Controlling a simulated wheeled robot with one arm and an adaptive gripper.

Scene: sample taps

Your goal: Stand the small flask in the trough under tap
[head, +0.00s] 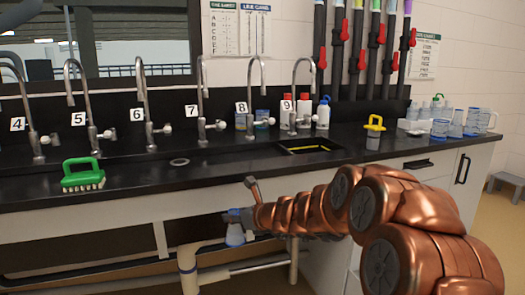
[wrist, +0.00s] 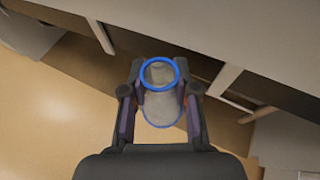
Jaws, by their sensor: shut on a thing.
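My gripper (head: 240,214) is shut on the small flask (head: 235,236), in front of the bench and below the level of its top. The flask is clear with a blue rim (wrist: 159,73). In the wrist view it sits between the two fingers, seen from above with its wider body below the rim. In the head view the fingers hide its upper part. A row of curved taps (head: 145,105) with number cards from 4 to 9 stands along the back of the black bench. The dark surface below the taps (head: 215,150) is where the trough lies; its edges are hard to make out.
A green brush (head: 83,175) lies near the front edge at left. A dark sink opening (head: 310,146) is below tap 9. A yellow-handled container (head: 374,130), bottles (head: 323,112) and beakers (head: 456,124) stand at right. White pipes (head: 188,268) run under the bench.

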